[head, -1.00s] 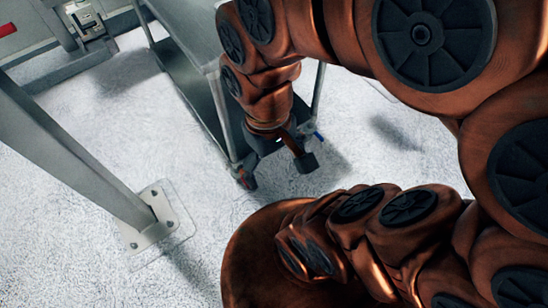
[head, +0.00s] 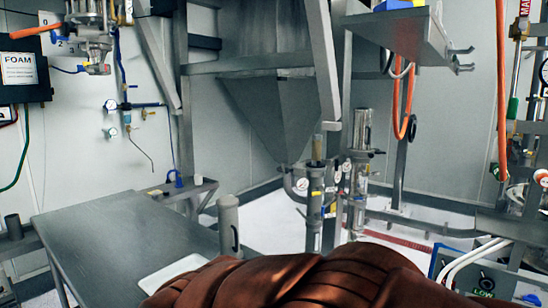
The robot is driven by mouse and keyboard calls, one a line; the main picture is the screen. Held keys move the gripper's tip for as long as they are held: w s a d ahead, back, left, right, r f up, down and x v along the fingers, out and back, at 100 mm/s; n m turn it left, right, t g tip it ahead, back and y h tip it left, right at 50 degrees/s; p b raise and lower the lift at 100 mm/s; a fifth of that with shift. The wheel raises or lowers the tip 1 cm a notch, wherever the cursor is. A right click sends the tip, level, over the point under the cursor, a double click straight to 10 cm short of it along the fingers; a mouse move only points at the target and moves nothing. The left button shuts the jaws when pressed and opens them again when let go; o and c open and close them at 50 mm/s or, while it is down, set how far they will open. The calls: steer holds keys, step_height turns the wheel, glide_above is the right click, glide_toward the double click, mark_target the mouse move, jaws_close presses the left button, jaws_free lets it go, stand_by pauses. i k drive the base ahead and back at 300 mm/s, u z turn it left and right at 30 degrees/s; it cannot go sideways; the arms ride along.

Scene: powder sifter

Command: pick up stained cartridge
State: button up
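A tan-brown cylinder (head: 317,147), which looks like the stained cartridge, stands upright at the top of an open metal housing (head: 315,185) right of the middle in the head view. Only its upper part shows; the rest is hidden inside the housing. My gripper is out of view. Part of my copper-coloured arm crosses the bottom of the view and hides the front of the table and the floor there.
A second housing (head: 361,150), pipes and gauges stand beside the first. A large hopper (head: 275,105) hangs behind.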

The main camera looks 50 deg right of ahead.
mark_target(316, 142)
steer(key=z, duration=2.3)
steer(key=i, duration=0.9)
steer(key=u, duration=0.5)
steer(key=i, duration=0.8)
steer(key=u, duration=0.75)
